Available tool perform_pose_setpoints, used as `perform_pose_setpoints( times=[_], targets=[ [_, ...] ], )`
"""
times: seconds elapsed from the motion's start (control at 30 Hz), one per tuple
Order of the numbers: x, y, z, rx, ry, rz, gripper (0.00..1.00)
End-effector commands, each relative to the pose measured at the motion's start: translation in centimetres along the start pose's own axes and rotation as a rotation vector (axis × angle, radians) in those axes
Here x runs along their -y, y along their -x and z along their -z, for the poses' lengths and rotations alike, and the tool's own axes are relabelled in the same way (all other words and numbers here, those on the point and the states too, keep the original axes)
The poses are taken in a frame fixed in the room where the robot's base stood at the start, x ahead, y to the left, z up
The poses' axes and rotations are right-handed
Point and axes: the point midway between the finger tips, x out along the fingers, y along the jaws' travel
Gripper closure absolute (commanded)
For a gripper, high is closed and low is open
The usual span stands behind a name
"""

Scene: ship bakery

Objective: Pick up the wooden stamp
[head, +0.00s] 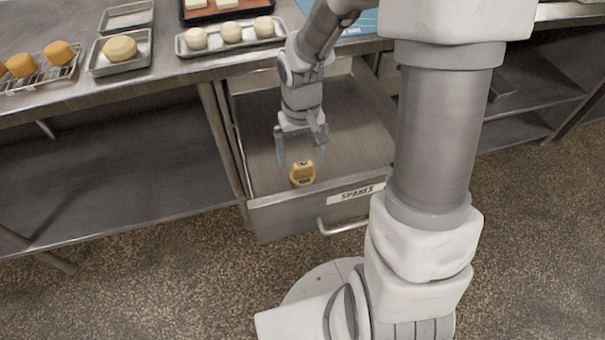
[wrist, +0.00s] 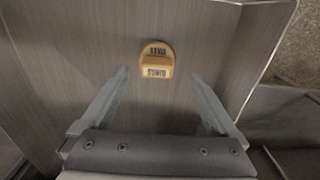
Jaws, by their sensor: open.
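The wooden stamp (head: 302,174) is a small tan block with dark lettering. It lies in the open metal drawer (head: 355,150), close to the drawer's front wall. In the wrist view the stamp (wrist: 157,60) sits ahead of the fingertips, roughly centred between them. My gripper (head: 301,165) is open and empty, its fingers pointing down into the drawer around the stamp's place. In the wrist view my gripper (wrist: 162,76) has its two fingers wide apart, and neither touches the stamp.
The drawer front has a "SPARES" label (head: 356,193) and a bar handle (head: 345,227). The steel counter (head: 170,76) above holds a tray of dough balls (head: 231,47), a tray with one bun (head: 120,53) and a rack of orange cakes (head: 40,75). The drawer floor around the stamp is clear.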

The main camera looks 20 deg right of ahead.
Motion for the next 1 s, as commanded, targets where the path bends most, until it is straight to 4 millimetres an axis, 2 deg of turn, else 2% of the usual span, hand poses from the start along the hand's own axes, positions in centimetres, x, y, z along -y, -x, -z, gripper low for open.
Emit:
perform_pose_setpoints(
  times=[0.17,0.4,0.67,0.77,1.0],
  targets=[
    [-0.1,-1.3,0.2,0.001,0.0,0.0,0.05],
    [-0.5,-4.9,0.5,0.002,0.0,0.0,0.05],
    [-0.5,-5.2,0.5,0.0,0.0,0.0,0.05],
    [-0.5,-5.2,0.5,0.0,0.0,0.0,0.19],
    [-0.5,-5.2,0.6,0.0,0.0,0.0,0.63]
  ],
)
